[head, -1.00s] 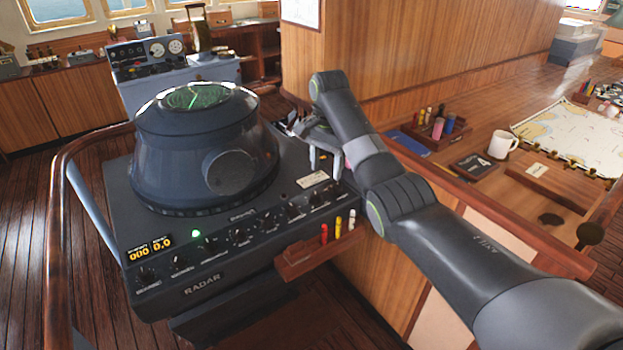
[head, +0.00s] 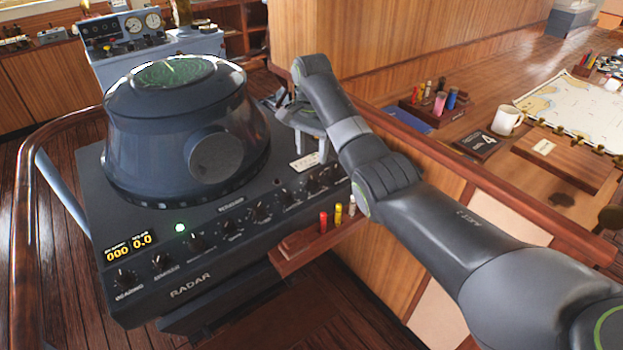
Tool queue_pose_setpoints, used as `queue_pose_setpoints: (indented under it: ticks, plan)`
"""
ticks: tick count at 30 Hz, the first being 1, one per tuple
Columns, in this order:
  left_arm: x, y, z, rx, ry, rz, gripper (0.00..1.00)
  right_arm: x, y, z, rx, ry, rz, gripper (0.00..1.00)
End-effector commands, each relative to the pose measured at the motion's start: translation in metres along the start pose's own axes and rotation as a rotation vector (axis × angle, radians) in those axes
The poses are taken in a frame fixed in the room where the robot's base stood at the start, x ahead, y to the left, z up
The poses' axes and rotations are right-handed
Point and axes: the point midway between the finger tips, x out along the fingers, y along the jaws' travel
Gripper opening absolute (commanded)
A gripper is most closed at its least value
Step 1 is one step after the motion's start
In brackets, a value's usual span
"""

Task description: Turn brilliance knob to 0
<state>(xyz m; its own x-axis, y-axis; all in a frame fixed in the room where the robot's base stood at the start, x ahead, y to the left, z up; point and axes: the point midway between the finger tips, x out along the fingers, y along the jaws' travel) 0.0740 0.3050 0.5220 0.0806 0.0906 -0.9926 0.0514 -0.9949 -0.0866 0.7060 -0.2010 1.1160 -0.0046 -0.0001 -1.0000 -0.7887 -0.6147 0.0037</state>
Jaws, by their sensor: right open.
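The dark radar console (head: 185,293) has a row of several small black knobs along its sloping front panel. They run from one at the left end (head: 125,276) past a middle one (head: 232,227) to those at the right (head: 312,184). Their labels are too small to read, so I cannot tell which is the brilliance knob. The hooded radar scope (head: 180,125) stands on top with a dim green screen (head: 175,72). My right gripper (head: 310,150) is open and empty, fingers pointing down above the panel's right rear, by a pale label plate. My left gripper is not in view.
A small wooden rack (head: 292,250) with red, yellow and white markers sticks out at the console's front right. A wooden rail (head: 20,220) curves round the left. The chart table with a mug (head: 507,120) lies right.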

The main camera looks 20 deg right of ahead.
Motion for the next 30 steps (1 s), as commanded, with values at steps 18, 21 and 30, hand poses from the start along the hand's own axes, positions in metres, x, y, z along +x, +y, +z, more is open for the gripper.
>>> queue_pose_setpoints:
  ticks: [18,21,30]
  plan:
    - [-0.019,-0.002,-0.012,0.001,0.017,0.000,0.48,0.086,0.000,0.001,-0.001,0.000,0.000,0.48]
    - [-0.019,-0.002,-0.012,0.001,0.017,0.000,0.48,0.087,0.000,0.001,-0.001,0.001,0.000,0.48]
    - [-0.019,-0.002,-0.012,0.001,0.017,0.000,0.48,0.087,0.000,0.000,-0.001,0.001,-0.001,0.30]
